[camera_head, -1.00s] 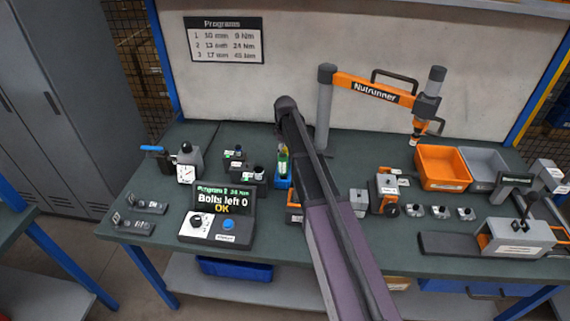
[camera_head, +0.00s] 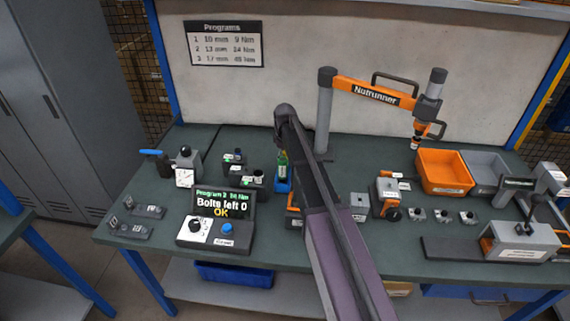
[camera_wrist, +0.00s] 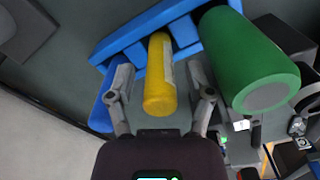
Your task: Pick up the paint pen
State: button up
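The paint pen appears to be the yellow cylinder (camera_wrist: 160,85) in the wrist view. It stands in a blue holder (camera_wrist: 126,38), with a pale label on its side. My gripper (camera_wrist: 161,76) is open around it, one finger on each side, with a small gap showing at both sides. A thick green cylinder (camera_wrist: 248,60) stands in the same holder, close beside the right finger. In the head view the blue holder (camera_head: 283,186) and a green item (camera_head: 282,163) show just left of my arm. My arm hides the yellow cylinder and the gripper there.
A display box (camera_head: 222,214) reading "Bolts left 0 OK" stands to the left. Black sockets blocks (camera_head: 240,178) sit left of the holder. An orange nutrunner arm (camera_head: 373,92) hangs over the right, above orange (camera_head: 445,188) and grey bins (camera_head: 487,158).

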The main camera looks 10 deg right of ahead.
grip_shut()
jog(key=shift+r, duration=0.15)
notch_tip(320, 180, up, 10)
jog(key=p, duration=1)
dwell(0.8)
notch_tip(320, 180, up, 8)
jog(key=p, duration=0.7)
jog(key=shift+f+p, duration=0.2)
jog(key=shift+p, duration=0.2)
